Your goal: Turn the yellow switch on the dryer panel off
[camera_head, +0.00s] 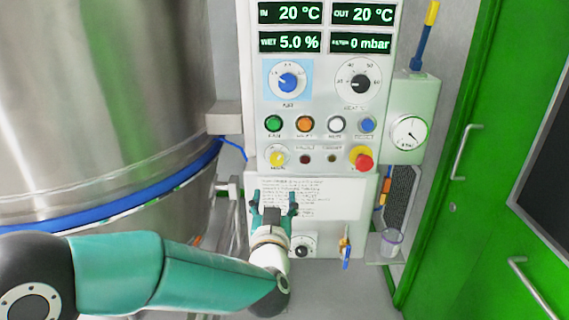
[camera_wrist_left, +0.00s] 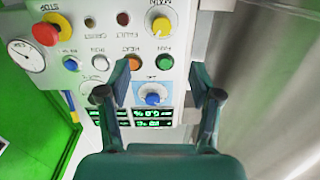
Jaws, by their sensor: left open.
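The yellow switch (camera_head: 277,158) is a small round knob on a white dial at the lower left of the dryer panel (camera_head: 318,118). In the left wrist view, which is upside down, the yellow switch (camera_wrist_left: 161,27) is at the top, with the label MAIN beside it. Its exact pointer angle is too small to tell. My left gripper (camera_head: 274,201) is open and empty, just below the switch in the head view and apart from it. In the left wrist view its two fingers (camera_wrist_left: 160,78) are spread, with the switch beyond their tips.
Green (camera_head: 274,124), orange, white and blue buttons sit above the switch. A red emergency stop (camera_head: 364,162) is to the right. The blue knob (camera_head: 288,82) is higher up. A steel vessel (camera_head: 100,90) stands left and a green door (camera_head: 480,150) right.

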